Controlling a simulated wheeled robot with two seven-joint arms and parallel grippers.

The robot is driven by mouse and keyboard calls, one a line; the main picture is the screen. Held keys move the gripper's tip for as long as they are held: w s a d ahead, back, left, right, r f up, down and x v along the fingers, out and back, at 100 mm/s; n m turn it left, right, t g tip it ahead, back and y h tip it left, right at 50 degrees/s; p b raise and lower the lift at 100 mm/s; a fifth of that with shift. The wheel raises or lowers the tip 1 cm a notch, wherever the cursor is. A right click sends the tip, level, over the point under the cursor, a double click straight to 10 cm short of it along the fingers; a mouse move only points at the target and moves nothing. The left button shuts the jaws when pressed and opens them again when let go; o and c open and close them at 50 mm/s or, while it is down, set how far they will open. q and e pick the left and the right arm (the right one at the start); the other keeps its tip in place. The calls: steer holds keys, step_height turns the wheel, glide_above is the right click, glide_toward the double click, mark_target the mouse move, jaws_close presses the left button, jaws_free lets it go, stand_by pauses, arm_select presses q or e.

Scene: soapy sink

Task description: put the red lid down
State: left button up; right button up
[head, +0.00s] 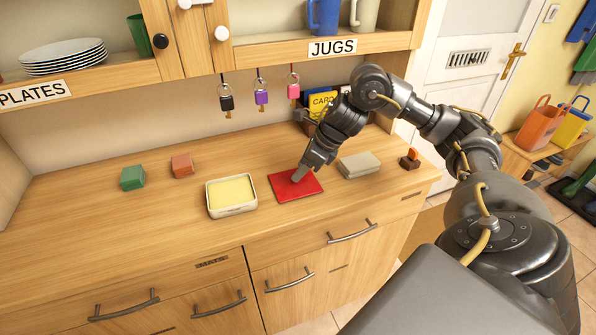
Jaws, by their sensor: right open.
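The red lid (284,190) lies flat on the wooden counter, a little right of the middle of the head view. My right gripper (298,177) is over the lid's upper right part, with its fingertips pointing down at it. The gripper is open. Whether its fingertips touch the lid I cannot tell, and they hide a small part of it. My left gripper is not in view.
An open tray with a yellow inside (231,193) stands left of the lid, and a grey block (359,165) right of it. Green (132,178) and orange (183,165) blocks lie further left. Keys (261,95) hang behind. The counter's front left is clear.

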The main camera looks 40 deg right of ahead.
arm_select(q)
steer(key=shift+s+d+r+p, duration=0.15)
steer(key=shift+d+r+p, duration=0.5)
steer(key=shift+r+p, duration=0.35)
arm_select(e)
steer(key=v, duration=0.9)
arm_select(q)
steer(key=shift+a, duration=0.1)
arm_select(e)
steer(key=shift+r, duration=0.15)
steer(key=shift+s, duration=0.1)
